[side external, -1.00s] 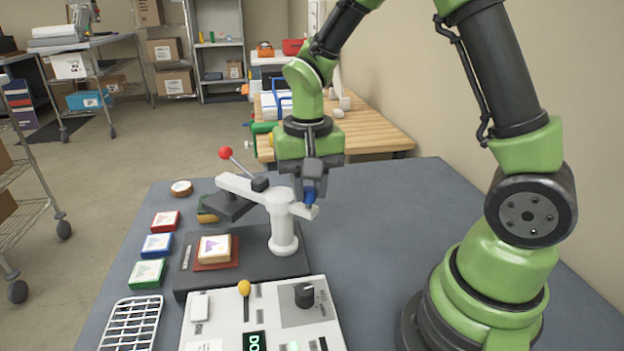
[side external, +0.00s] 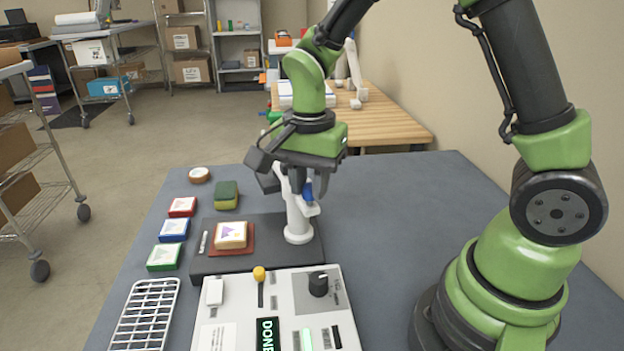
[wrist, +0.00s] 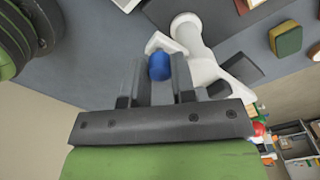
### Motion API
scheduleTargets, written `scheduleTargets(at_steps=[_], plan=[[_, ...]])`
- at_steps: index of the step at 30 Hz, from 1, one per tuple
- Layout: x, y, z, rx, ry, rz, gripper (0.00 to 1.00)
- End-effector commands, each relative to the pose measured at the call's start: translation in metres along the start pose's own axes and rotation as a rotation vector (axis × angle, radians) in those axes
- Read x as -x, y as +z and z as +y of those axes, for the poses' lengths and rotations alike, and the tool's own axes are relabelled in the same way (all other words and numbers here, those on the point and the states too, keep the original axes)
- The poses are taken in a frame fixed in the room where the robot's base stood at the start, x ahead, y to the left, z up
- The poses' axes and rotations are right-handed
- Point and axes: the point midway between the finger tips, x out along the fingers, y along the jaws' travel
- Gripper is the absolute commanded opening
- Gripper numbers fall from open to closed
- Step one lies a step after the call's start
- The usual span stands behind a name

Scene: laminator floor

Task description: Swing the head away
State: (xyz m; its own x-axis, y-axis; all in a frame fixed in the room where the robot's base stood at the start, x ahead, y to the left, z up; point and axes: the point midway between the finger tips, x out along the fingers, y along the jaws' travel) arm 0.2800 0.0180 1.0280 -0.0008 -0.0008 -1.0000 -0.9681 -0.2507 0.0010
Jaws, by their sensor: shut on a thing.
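The white swing head (side external: 290,180) sits on a white post (side external: 299,225) at the back right of the dark base plate (side external: 215,266). Its arm points away from the camera, clear of the cream-topped block (side external: 231,234) on its red mat. My gripper (wrist: 158,64) is shut on the blue knob (wrist: 159,67) at the arm's short end; the knob also shows in the side view (side external: 308,190). My gripper hides much of the head in the side view.
A control panel (side external: 222,318) with a yellow-knobbed lever and a "DONE" display stands in front. Red, blue (side external: 174,229) and green blocks, a white rack (side external: 145,315) and a green-yellow sponge (side external: 226,195) lie left. The mat right of the post is clear.

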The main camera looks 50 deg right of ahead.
Motion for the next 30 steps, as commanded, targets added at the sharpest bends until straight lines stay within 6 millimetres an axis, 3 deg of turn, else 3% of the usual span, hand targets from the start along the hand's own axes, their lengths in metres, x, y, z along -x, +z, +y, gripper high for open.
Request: scheduleTargets(at_steps=[12, 13, 15, 16, 25, 30], plan=[[0.000, 0.001, -0.002, -0.009, -0.005, -0.001, 0.00], [0.000, 0.001, -0.002, -0.008, -0.005, -0.001, 0.31], [0.000, 0.001, -0.002, -0.008, -0.005, -0.001, 0.47], [0.000, 0.001, -0.001, -0.008, -0.004, -0.001, 0.50], [0.002, 0.000, -0.001, -0.007, -0.003, -0.001, 0.50], [0.022, 0.000, -0.002, -0.007, -0.008, 0.001, 0.50]])
